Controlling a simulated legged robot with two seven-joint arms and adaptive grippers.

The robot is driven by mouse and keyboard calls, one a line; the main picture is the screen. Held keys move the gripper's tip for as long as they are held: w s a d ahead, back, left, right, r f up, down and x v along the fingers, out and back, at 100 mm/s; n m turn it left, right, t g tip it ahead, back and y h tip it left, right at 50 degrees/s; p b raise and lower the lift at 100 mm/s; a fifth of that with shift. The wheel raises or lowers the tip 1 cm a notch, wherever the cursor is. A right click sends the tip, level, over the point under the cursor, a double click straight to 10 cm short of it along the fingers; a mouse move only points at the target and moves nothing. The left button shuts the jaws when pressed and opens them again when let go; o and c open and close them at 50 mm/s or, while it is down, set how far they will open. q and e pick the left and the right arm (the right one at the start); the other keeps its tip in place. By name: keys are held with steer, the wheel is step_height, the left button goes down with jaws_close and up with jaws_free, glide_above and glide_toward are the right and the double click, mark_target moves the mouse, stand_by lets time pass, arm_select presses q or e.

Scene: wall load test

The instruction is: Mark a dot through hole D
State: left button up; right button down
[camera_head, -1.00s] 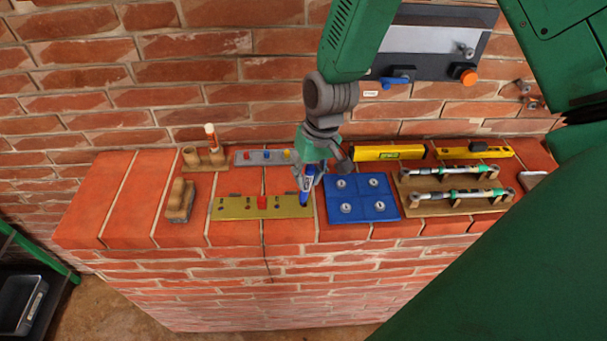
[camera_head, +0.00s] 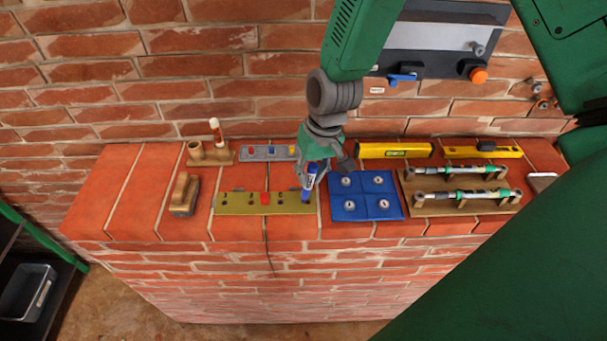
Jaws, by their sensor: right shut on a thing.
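The yellow-green plate (camera_head: 240,204) lies on top of the brick wall near its front edge. My right gripper (camera_head: 311,171) is shut on a blue and white marker (camera_head: 308,183). The marker points down, nearly upright, with its lower end at the plate's right end. It covers that part of the plate, and I cannot tell whether it touches or enters a hole. My left gripper is not in view.
A blue square panel (camera_head: 362,207) with several round studs lies close right of the marker. A wooden brush-like block (camera_head: 184,194) lies left of the plate. A grey strip (camera_head: 262,153) with coloured pieces and a wooden holder (camera_head: 209,156) stand behind. Yellow levels (camera_head: 395,150) lie behind right.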

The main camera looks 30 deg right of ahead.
steer(key=shift+a, duration=0.1)
steer(key=shift+d+f, duration=0.2)
steer(key=shift+d, duration=0.5)
steer(key=shift+d+f, duration=0.1)
steer(key=shift+d, duration=0.2)
steer(key=shift+a, duration=0.5)
steer(key=shift+s+d+f, duration=0.1)
steer(key=shift+d+f, duration=0.05)
steer(key=shift+d, duration=0.8)
steer(key=shift+a, duration=0.75)
steer(key=shift+d, duration=0.55)
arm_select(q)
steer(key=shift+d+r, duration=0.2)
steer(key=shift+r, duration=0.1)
